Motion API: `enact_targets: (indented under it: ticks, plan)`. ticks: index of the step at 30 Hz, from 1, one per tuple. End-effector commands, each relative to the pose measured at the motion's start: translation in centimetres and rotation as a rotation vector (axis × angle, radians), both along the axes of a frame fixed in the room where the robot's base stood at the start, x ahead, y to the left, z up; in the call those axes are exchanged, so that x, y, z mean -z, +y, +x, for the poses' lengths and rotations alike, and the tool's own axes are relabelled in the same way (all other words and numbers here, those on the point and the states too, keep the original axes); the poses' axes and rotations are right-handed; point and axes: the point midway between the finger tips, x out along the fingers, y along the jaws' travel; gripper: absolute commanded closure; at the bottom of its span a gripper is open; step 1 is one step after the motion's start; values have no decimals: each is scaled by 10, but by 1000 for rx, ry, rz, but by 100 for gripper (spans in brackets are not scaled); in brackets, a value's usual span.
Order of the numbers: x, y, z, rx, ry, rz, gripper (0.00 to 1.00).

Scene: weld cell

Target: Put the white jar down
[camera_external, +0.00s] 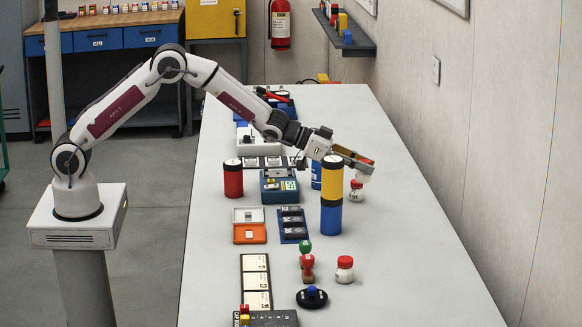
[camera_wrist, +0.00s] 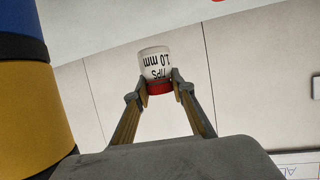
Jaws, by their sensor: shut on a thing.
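My gripper (camera_external: 360,167) is shut on a white jar with a red cap (camera_wrist: 155,70), which also shows at the fingertips in the external view (camera_external: 365,175). The jar is held above the right side of the grey table (camera_external: 400,240). The wrist view is upside down: the lettering "TIPS 1.0 mm" is inverted there and the red cap is at the lower end, so the jar is about upright. The finger pads press on both sides near the cap. A similar red-capped white jar (camera_external: 356,191) stands on the table below it.
A yellow can (camera_external: 331,182) stacked on a blue can (camera_external: 331,218) stands close beside my gripper. Another red-capped jar (camera_external: 345,270), red and green stamps (camera_external: 307,265) and a black round-based item (camera_external: 311,298) stand nearer. The table's right side is mostly clear.

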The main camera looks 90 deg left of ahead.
Motion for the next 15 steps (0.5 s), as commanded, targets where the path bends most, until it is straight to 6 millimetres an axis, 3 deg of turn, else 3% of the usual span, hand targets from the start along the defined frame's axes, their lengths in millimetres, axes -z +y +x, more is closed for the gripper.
enact_targets:
  ticks: [15]
  plan:
    - [57,0,0,0,1,-1,99]
